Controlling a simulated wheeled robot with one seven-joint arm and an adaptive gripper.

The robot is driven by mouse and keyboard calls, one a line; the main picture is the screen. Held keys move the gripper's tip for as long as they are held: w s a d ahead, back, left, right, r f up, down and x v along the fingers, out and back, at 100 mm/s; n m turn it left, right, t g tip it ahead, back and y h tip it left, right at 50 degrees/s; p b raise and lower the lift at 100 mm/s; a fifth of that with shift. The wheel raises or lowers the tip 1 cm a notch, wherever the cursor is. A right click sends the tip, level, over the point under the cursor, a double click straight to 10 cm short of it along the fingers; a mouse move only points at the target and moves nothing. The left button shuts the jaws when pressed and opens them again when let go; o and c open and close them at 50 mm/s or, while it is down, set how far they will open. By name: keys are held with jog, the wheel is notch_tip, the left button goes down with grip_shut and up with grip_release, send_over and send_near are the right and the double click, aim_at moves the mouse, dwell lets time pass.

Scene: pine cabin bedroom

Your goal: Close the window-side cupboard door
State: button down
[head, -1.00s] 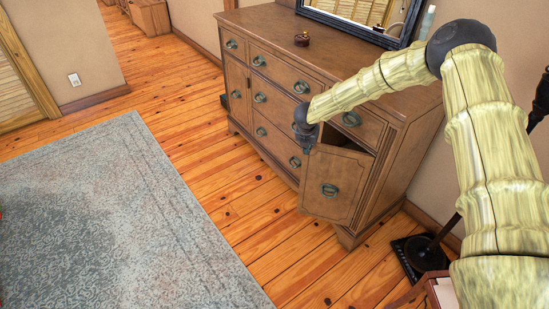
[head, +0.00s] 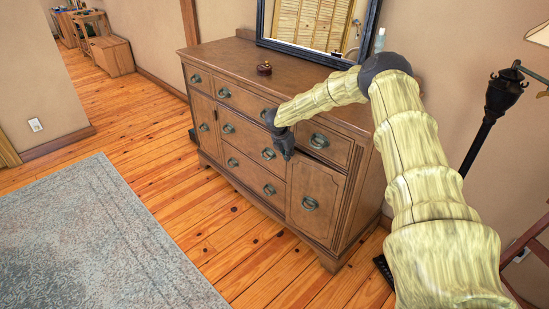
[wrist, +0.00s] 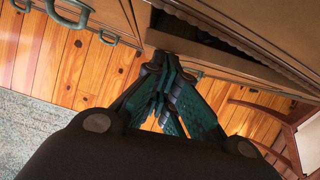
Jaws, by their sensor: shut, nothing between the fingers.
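The cupboard door (head: 328,188) is at the right end of the brown dresser and carries a round ring handle (head: 309,203). It stands slightly ajar, with a narrow dark gap along its top. In the wrist view the door's top edge (wrist: 235,66) shows beside a dark opening. My gripper (head: 287,153) is shut and empty at the door's upper left corner. In the wrist view the closed fingers (wrist: 170,60) are close against the door; I cannot tell whether they touch it.
The dresser (head: 235,60) has several drawers with ring pulls. A mirror (head: 310,25) and a small dark red pot (head: 264,68) are on top. A black floor lamp (head: 495,110) stands at the right. Open wood floor and a grey rug (head: 90,240) lie in front.

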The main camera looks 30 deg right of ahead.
jog(key=shift+w+d+f, duration=0.15)
dwell(0.5)
